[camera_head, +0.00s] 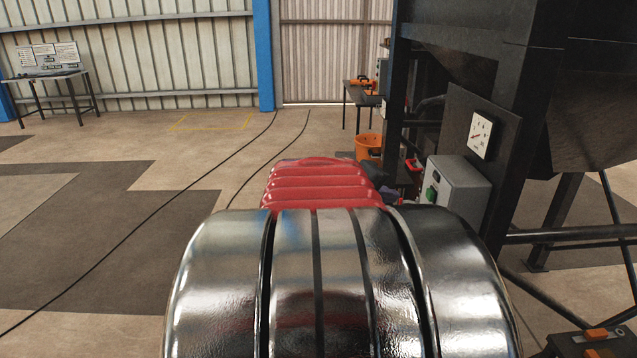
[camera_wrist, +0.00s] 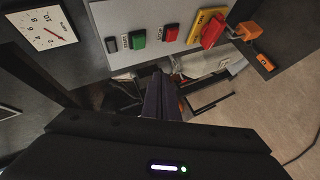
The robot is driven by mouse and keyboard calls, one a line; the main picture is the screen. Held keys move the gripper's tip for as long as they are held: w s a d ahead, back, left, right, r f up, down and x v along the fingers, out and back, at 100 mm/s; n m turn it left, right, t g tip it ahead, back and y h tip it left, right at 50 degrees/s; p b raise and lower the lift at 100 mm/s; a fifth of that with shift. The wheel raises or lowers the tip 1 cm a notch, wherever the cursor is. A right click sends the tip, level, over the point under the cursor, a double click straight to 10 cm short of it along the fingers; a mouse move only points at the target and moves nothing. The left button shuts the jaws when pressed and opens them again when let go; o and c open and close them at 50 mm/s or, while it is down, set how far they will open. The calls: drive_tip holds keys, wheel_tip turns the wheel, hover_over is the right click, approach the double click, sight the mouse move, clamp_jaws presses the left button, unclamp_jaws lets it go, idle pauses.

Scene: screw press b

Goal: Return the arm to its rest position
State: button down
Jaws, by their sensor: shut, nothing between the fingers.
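In the wrist view my gripper (camera_wrist: 160,92) is shut, its dark fingers together with nothing between them. It points toward the lower edge of the grey control box (camera_wrist: 150,28), apart from its buttons as far as I can tell. In the head view my arm's shiny metal and red ribbed parts fill the lower middle and hide much of what lies behind. The control box (camera_head: 459,190) also shows there, just right of the arm. The fingers are mostly hidden in that view.
The control box carries a green button (camera_wrist: 139,34), a red button (camera_wrist: 171,33) and a red switch (camera_wrist: 212,30). A white dial gauge (camera_head: 481,136) is beside it on the black press frame (camera_head: 515,130). An orange bucket (camera_head: 369,146) stands behind.

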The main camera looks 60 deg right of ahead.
drive_tip(key=shift+w, duration=0.1)
idle(0.3)
drive_tip(key=w+a+f+n+t+y, duration=0.2)
drive_tip(key=w+a+t, duration=0.1)
drive_tip(key=w+a, duration=0.65)
drive_tip(key=w+a+f+n+t+y, duration=0.1)
drive_tip(key=w+a+f+t, duration=0.15)
drive_tip(key=w+a, duration=0.75)
drive_tip(key=s+a+f+n+t+y, duration=0.1)
drive_tip(key=a+y, duration=0.3)
drive_tip(key=a, duration=1.2)
drive_tip(key=s+a+f+n+t+y, duration=0.2)
drive_tip(key=a+y, duration=0.3)
drive_tip(key=a, duration=1.2)
drive_tip(key=shift+s+a+f+n+t, duration=0.25)
drive_tip(key=shift+f+n+t, duration=0.25)
drive_tip(key=shift+n+t, duration=0.25)
drive_tip(key=shift+w, duration=0.1)
drive_tip(key=shift+d, duration=0.15)
